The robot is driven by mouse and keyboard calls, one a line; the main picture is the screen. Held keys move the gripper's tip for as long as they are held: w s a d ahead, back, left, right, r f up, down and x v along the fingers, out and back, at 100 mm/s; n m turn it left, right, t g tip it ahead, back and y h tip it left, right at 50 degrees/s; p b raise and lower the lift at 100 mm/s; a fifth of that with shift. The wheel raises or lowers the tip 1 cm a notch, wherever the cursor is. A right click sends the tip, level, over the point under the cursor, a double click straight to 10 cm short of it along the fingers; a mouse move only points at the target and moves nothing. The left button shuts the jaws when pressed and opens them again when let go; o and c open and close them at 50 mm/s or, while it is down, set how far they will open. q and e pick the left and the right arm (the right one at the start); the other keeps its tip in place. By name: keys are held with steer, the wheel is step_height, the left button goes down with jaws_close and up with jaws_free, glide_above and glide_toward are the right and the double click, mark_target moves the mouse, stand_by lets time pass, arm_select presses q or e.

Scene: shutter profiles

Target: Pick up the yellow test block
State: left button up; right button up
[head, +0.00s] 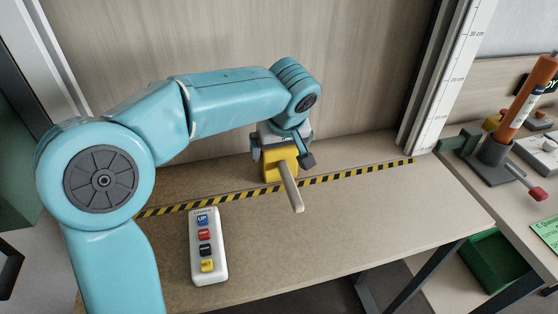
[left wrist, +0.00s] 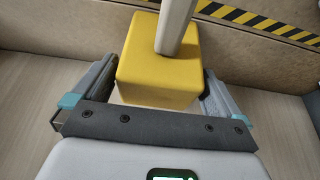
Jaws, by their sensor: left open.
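The yellow test block (head: 271,172) sits on the wooden bench by the black-and-yellow striped line, below my left arm. A pale, handle-like bar sticks out from it toward the front of the bench. My left gripper (head: 282,158) is right at the block and partly hides it. In the left wrist view the yellow block (left wrist: 150,80) lies between the two spread fingers of my left gripper (left wrist: 157,88). I cannot tell whether either finger touches it. My right gripper is not in view.
A white control box (head: 209,262) with coloured buttons lies on the bench in front. A measuring scale (head: 447,75) stands upright at the right. Beyond it, a second bench holds an orange tube (head: 528,98) in a dark stand. The front right of my bench is clear.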

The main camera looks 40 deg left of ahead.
arm_select(q)
steer(key=c, duration=0.8)
steer(key=shift+r, duration=0.15)
